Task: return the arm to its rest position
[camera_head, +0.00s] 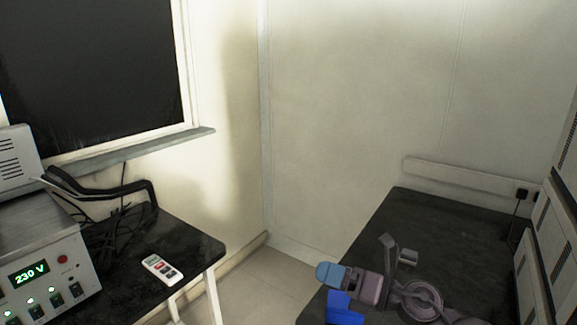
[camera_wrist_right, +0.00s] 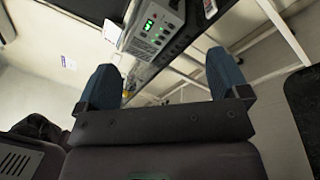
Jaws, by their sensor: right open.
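My right gripper (camera_head: 333,276) is at the lower middle of the head view, over the left edge of the dark right-hand table, with its blue fingertips toward the left. In the right wrist view its two blue fingers (camera_wrist_right: 163,75) are spread apart with nothing between them. My right arm runs from it toward the bottom right, over the table. My left gripper does not show.
A bright blue object (camera_head: 344,312) shows just below the gripper, partly hidden. A small grey block (camera_head: 408,257) sits on the right table (camera_head: 440,225) behind my arm. The left table (camera_head: 190,242) holds a power unit (camera_head: 50,268) and a white handheld device (camera_head: 162,268). Floor shows between the tables.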

